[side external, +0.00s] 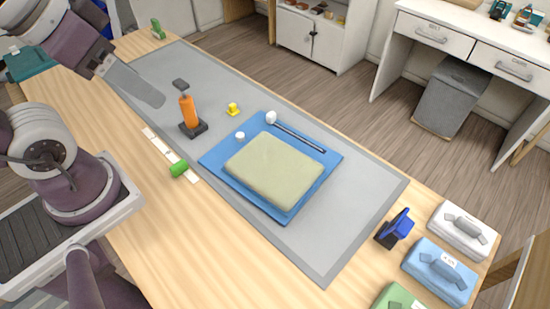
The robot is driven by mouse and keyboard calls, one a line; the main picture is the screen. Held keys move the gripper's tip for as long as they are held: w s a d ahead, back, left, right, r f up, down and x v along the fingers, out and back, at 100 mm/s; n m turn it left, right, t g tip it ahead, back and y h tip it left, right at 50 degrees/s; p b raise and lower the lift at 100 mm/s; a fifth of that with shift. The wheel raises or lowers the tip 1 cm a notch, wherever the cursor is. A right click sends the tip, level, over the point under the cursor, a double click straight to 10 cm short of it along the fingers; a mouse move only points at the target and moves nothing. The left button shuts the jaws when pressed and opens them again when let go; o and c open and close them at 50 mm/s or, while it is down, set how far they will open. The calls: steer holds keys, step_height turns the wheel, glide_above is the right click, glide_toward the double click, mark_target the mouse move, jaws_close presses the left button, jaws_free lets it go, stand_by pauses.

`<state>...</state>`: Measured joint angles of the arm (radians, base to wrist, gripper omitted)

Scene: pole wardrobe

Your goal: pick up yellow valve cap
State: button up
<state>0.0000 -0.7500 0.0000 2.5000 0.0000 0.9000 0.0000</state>
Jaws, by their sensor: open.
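The yellow valve cap (233,109) is a small yellow piece with a wider base. It stands on the grey mat (165,70), right of an orange upright tool and left of the blue board. My gripper (158,97) comes in from the upper left as a grey end piece. It is open and appears apart from the cap, to its left in the picture. Its fingers are not clearly shown. Nothing is seen held.
The orange tool (187,110) with a dark base stands between my gripper and the cap. The blue board (223,157) bears a beige pad (275,170), a white knob (239,136) and a white-headed rod (298,137).

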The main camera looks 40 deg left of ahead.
stand_by(0.4)
steer(key=m+g, duration=0.6)
steer(key=m, duration=1.2)
glide_above(232, 105)
steer(key=f, duration=2)
steer(key=a+f, duration=0.1)
steer(key=f, duration=1.4)
steer(key=d+f, duration=0.1)
steer(key=f, duration=0.2)
steer(key=shift+w+f, duration=0.1)
jaws_close()
